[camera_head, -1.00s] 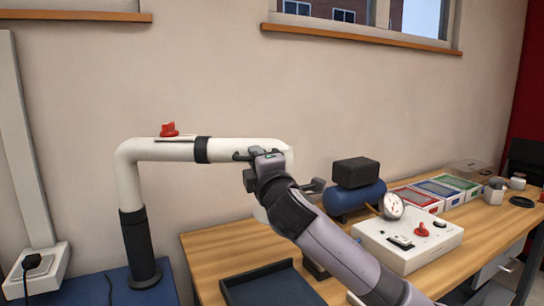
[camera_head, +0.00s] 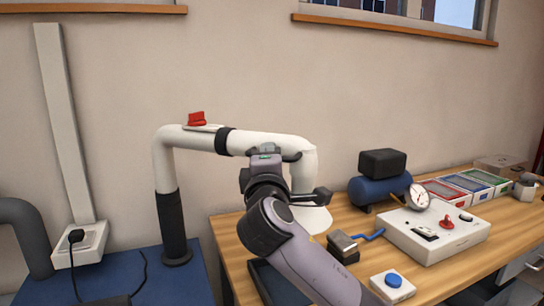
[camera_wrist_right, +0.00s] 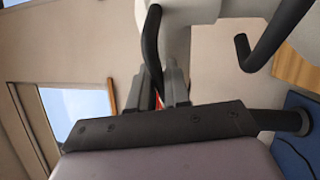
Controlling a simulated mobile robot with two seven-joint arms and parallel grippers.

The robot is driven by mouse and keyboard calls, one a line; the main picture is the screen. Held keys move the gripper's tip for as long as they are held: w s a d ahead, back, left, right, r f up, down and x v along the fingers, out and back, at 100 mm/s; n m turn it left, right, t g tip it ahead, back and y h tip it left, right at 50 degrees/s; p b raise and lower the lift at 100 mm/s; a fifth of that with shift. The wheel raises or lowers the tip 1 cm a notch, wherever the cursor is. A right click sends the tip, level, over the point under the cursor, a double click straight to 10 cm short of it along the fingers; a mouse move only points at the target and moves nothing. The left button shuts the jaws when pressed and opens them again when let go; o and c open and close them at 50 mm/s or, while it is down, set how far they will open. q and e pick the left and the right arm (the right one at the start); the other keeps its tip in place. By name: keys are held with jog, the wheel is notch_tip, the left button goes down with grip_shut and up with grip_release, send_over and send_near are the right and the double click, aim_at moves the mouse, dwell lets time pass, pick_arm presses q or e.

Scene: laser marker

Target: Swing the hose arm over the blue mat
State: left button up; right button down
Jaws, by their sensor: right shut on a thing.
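The hose arm (camera_head: 265,143) is a white tube with black bands and a red knob (camera_head: 197,119). It stands on a black post at the left and reaches right to a white hood (camera_head: 312,217), partly hidden by my right arm. My right gripper (camera_head: 266,158) is at the hood end, shut on the hose arm's black handle. The right wrist view shows the fingers (camera_wrist_right: 174,88) closed around one bar, with a second hooked bar beside it. A dark blue mat (camera_head: 262,282) lies on the table's near left, mostly hidden by my right arm. My left gripper is out of view.
The wooden table (camera_head: 345,215) holds a black block with a blue strap (camera_head: 343,243), a blue-button box (camera_head: 393,286), a white control box (camera_head: 435,235) with gauge, and a blue compressor (camera_head: 380,187). The post stands on a blue top (camera_head: 130,275).

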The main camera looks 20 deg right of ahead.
jog(key=c, duration=1.2)
grip_release()
jog(key=shift+o, duration=0.2)
jog(key=b+v, duration=0.1)
jog(key=v, duration=0.6)
jog(key=shift+s+a+f, duration=0.1)
